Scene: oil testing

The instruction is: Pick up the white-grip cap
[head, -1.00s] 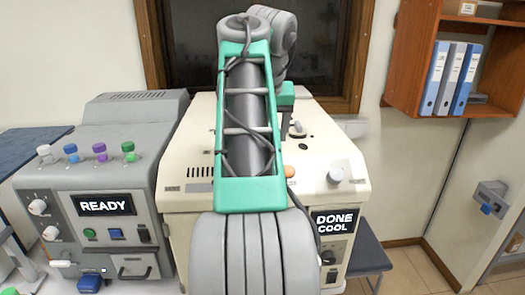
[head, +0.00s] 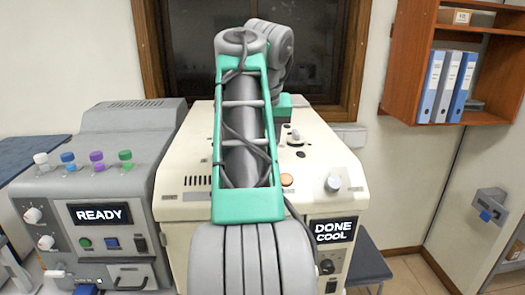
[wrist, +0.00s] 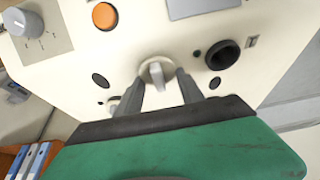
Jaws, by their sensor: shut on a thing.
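In the wrist view, the white-grip cap (wrist: 157,72) shows as a pale round piece with a raised grip on the cream machine top. My gripper (wrist: 164,82) has its two dark fingers on either side of that grip, shut on it. The cap appears to be at the surface; I cannot tell whether it is lifted. In the head view, my gripper's green body (head: 286,104) is over the back of the cream machine, and its fingers are largely hidden by my arm.
The cream machine (head: 185,205) reads DONE COOL. Its orange button (wrist: 104,15), grey dial knob (wrist: 18,22) and dark round opening (wrist: 222,53) are near the gripper. A grey READY machine (head: 60,185) with several coloured caps stands left. A wooden shelf (head: 395,75) hangs right.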

